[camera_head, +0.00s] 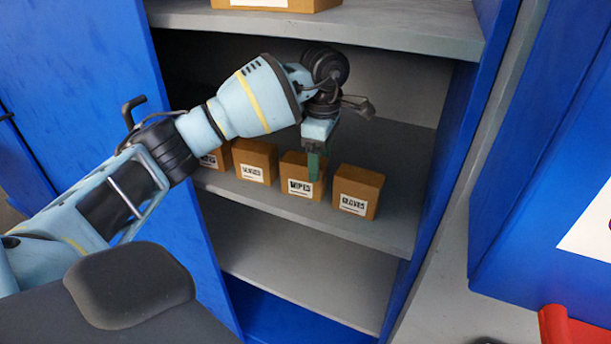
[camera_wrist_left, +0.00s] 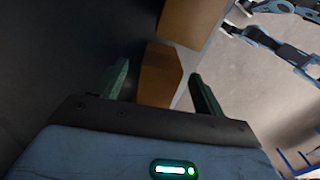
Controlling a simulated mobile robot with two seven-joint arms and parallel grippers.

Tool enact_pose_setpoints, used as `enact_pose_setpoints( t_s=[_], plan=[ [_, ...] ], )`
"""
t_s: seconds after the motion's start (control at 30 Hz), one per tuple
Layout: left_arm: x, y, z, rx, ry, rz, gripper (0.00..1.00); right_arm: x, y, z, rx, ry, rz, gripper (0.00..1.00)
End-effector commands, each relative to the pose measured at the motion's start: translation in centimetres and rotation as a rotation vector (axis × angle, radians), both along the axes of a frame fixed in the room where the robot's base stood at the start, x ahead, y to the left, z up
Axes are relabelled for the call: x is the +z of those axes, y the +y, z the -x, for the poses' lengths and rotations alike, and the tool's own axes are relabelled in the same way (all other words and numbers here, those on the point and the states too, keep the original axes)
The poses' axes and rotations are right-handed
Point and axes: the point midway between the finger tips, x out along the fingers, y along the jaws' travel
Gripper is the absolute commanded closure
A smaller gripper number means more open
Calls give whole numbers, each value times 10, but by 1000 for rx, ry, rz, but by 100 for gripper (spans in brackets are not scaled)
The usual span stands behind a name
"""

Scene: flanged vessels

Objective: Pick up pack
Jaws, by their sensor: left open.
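Several brown cardboard packs with white labels stand in a row on the middle shelf in the head view. One pack (camera_head: 298,187) has a label that seems to read "WIPES", and the pack (camera_head: 358,192) to its right seems to read "GLOVES". My left gripper (camera_head: 316,170) points down at the WIPES pack, and a green finger covers part of its right side. In the left wrist view the gripper (camera_wrist_left: 160,85) is open, with a brown pack (camera_wrist_left: 159,72) showing between its fingers. I cannot tell whether the fingers touch it. My right gripper is not in view.
Another pack (camera_head: 255,161) stands left of the WIPES pack, and one more is partly behind my arm. The grey shelf (camera_head: 400,215) sits between blue cabinet walls (camera_head: 455,150). An upper shelf (camera_head: 400,25) lies above my wrist. The lower shelf (camera_head: 300,275) looks empty.

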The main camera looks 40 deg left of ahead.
Motion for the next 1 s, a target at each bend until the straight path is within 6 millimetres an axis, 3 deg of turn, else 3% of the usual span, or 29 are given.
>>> enact_pose_setpoints(
  t_s=[0.1, 0.33, 0.7, 0.97, 1.0],
  plan=[
    [-12, 0, 0, -1, 1, 0, 29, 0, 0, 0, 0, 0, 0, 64],
    [-20, 0, 1, -1, 1, 0, 29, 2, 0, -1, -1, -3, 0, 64],
    [-64, -1, 1, -1, -1, 2, 29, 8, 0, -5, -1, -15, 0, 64],
    [-66, -1, 1, -1, -1, 2, 29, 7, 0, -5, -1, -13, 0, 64],
    [-66, -1, 1, -1, -1, 2, 33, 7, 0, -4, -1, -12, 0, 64]
  ],
)
